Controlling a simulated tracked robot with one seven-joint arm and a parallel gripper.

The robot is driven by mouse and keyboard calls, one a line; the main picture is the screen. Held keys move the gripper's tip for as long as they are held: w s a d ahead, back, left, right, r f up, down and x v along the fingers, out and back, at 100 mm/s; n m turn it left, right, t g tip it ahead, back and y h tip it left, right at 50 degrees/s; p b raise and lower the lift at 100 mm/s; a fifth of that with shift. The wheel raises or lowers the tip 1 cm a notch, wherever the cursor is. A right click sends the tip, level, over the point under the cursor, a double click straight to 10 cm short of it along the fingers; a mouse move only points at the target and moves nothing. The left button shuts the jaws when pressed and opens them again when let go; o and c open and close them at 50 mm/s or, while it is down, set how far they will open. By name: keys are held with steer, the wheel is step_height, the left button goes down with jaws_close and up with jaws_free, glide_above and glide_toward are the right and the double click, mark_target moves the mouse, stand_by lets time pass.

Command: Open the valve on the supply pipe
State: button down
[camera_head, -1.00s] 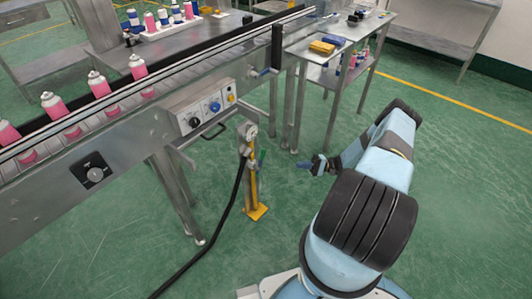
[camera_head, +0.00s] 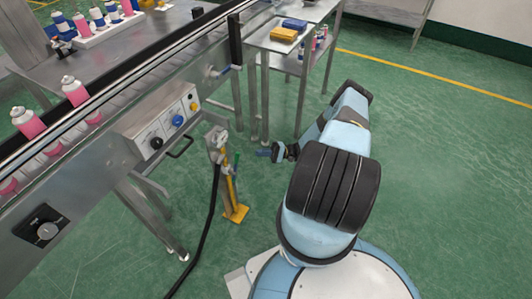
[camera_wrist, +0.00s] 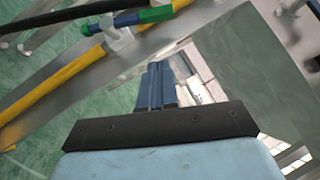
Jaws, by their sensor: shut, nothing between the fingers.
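The supply pipe is a yellow upright (camera_head: 229,187) on a yellow foot plate, with a gauge near its top. It stands beside the conveyor frame. In the wrist view the yellow pipe (camera_wrist: 50,95) runs diagonally at upper left. The valve (camera_wrist: 118,38) has a pale body on the pipe. Its blue and green lever handle (camera_wrist: 128,19) lies at an angle across the pipe. In the head view the handle (camera_head: 236,160) shows small and green. My gripper (camera_head: 264,153) is right of the valve, apart from it. Its blue fingers (camera_wrist: 158,85) are shut and empty.
A black hose (camera_head: 208,225) runs from the pipe to the floor. The conveyor's control box (camera_head: 165,122) overhangs left of the pipe. A side table (camera_head: 290,45) stands behind. The green floor at right is clear.

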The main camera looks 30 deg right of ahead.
steer(key=s+a+r, duration=0.1)
steer(key=a+r, duration=0.2)
steer(key=a, duration=0.5)
steer(key=shift+a, duration=0.2)
steer(key=shift+s+d, duration=0.1)
steer(key=shift+d, duration=0.05)
